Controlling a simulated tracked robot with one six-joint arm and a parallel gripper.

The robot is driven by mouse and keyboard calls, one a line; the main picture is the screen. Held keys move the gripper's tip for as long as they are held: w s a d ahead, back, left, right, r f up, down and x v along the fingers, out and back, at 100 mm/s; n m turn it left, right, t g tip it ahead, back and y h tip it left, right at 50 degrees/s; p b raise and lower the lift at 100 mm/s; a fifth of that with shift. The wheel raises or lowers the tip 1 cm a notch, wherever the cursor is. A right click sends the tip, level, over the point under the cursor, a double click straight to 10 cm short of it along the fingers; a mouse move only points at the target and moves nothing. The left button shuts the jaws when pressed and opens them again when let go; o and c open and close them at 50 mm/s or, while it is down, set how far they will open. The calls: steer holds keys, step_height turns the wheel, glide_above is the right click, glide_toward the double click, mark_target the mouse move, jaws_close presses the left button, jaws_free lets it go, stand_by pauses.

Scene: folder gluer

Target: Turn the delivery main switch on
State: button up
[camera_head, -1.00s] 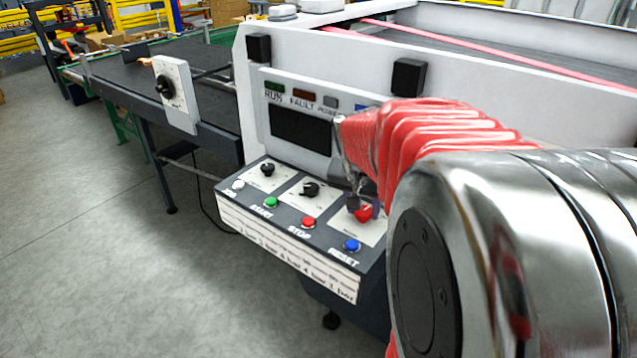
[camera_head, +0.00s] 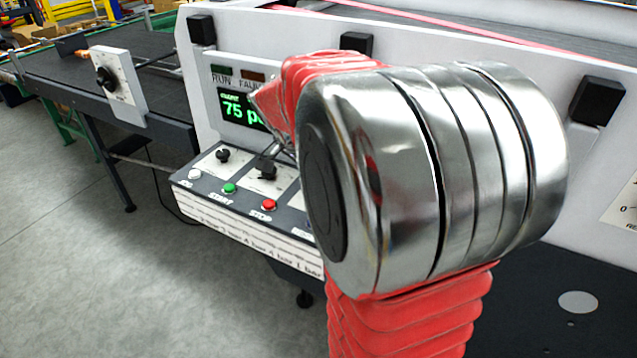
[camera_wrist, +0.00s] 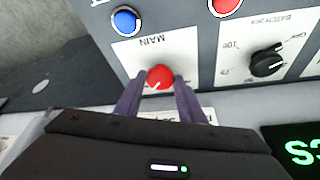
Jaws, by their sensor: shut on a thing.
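The main switch is a red rotary knob (camera_wrist: 160,76) on a white plate marked MAIN, in the wrist view. My gripper (camera_wrist: 158,83) has one dark finger on each side of the knob and is shut on it. A short pale mark shows on the knob's near side; its exact setting is hard to read. In the head view my arm hides the main switch and most of my gripper. The display (camera_head: 238,108) above the panel is lit, with green text reading 75 and more, partly covered.
Next to the main switch is a black batch knob (camera_wrist: 267,63). A blue button (camera_wrist: 125,19) and a red button (camera_wrist: 225,5) sit close by. The green start button (camera_head: 229,188) and white button (camera_head: 194,174) line the panel's edge. Open floor (camera_head: 80,240) lies left.

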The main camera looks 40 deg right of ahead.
stand_by(0.3)
steer(key=o, duration=1)
steer(key=v, duration=1.3)
steer(key=shift+w+a+r, duration=0.1)
steer(key=shift+r, duration=0.25)
